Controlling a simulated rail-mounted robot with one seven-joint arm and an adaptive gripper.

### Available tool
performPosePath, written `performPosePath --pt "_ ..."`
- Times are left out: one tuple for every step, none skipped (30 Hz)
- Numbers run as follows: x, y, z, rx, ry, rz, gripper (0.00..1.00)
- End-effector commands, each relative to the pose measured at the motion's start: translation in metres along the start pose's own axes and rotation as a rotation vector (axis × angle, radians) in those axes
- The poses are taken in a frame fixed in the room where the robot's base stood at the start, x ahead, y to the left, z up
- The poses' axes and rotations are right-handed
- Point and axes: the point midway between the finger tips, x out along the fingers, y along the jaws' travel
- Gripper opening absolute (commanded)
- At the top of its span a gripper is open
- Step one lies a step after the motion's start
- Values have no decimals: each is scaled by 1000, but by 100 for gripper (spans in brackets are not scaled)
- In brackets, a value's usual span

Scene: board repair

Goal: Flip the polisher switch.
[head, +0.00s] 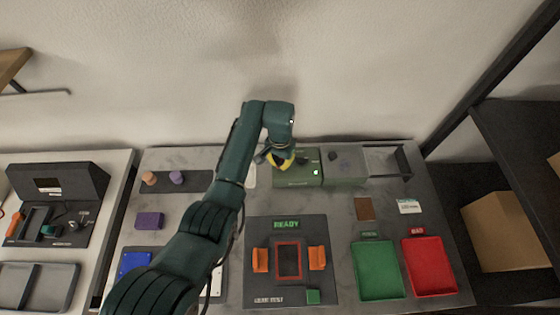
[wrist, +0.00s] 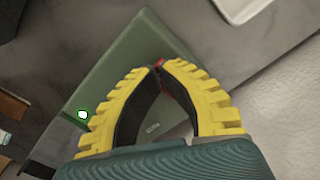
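The polisher (head: 298,178) is a green box at the back of the bench, with a lit green lamp on its right part. It also fills the middle of the wrist view (wrist: 120,68), where the lamp glows at the left. My gripper (head: 280,163) is at the polisher's left part, low over its top. In the wrist view my gripper (wrist: 160,66) has yellow ribbed fingers bowed out, with their tips together. A small red part, apparently the switch (wrist: 160,62), shows right at the tips, mostly hidden. I cannot tell whether the tips touch it.
A grey-green unit (head: 345,167) adjoins the polisher on the right. In front lie a dark test board marked READY (head: 287,225), a green tray (head: 357,262) and a red tray (head: 408,262). A purple block (head: 149,221) lies at left. The wall stands close behind.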

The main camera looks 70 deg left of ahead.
Motion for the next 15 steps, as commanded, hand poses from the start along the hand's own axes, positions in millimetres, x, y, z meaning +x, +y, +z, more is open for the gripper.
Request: performPosePath --pt "2 0 0 0 1 0 0" --pt "2 0 0 0 1 0 0" --pt "3 0 0 0 1 0 0" --pt "3 0 0 0 1 0 0" --pt "4 0 0 0 1 0 0" --pt "4 0 0 0 0 0 0" --pt "5 0 0 0 0 0 0" --pt "5 0 0 0 0 0 0" --pt "4 0 0 0 0 -1 0" --pt "4 0 0 0 0 -1 0" --pt "2 0 0 0 0 -1 0" --pt "0 0 0 0 0 -1 0" --pt "-3 0 0 0 0 -1 0" --pt "-6 0 0 0 0 -1 0" --pt "-10 0 0 0 0 -1 0"
